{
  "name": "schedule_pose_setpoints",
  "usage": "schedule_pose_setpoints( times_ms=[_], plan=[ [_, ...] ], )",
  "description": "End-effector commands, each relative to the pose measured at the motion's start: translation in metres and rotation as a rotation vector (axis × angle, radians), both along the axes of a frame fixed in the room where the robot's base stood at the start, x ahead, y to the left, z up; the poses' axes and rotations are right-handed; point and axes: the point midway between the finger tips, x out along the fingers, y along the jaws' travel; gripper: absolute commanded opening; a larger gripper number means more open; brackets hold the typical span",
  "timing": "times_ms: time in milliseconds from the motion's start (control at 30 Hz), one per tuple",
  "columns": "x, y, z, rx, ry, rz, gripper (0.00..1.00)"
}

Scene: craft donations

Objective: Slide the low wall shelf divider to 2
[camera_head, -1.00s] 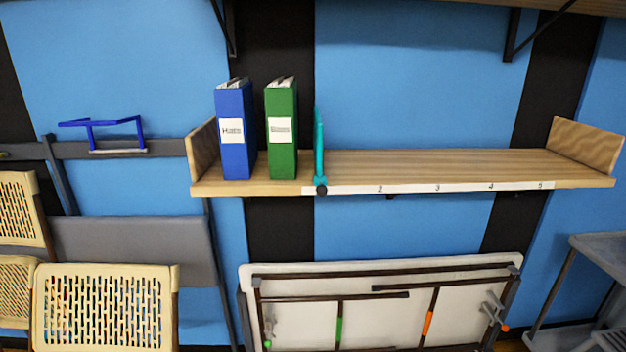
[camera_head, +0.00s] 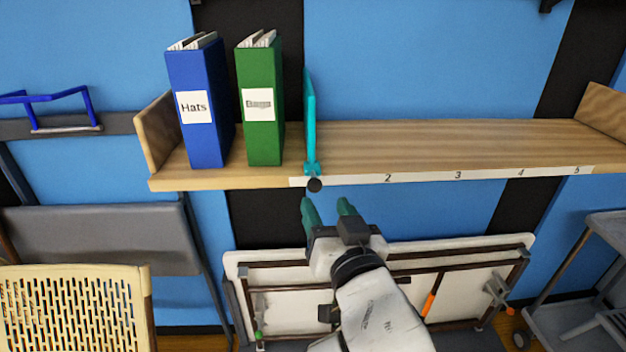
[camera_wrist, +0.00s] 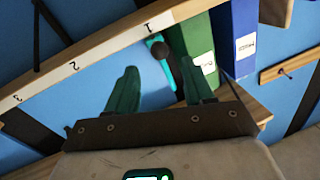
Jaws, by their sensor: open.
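The low wall shelf (camera_head: 400,148) is a wooden board with a white number strip (camera_head: 425,178) along its front edge, showing 2 to 5. The teal divider (camera_head: 310,115) stands upright on the shelf, left of the 2, with a dark round knob (camera_head: 315,185) at its front. In the wrist view the knob (camera_wrist: 159,49) is beside the 1. My gripper (camera_head: 328,205) is open and empty, with green fingertips, just below and in front of the knob. It also shows in the wrist view (camera_wrist: 157,88), apart from the knob.
A blue binder (camera_head: 198,105) labelled Hats and a green binder (camera_head: 260,105) stand left of the divider. The shelf right of it is bare up to its end panel (camera_head: 605,115). A folded table (camera_head: 480,265) leans below, with a cart (camera_head: 580,280) at right.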

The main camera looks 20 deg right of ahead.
Motion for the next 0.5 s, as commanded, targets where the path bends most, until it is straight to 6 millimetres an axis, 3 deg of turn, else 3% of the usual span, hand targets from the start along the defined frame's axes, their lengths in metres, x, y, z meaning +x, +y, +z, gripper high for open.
schedule_pose_setpoints(
  times_ms=[300, 500],
  plan=[
    [0.056, -0.007, 0.001, -0.002, 0.003, -0.003, 0.52],
    [0.074, -0.009, 0.0, -0.001, 0.002, -0.001, 0.52]
  ],
)
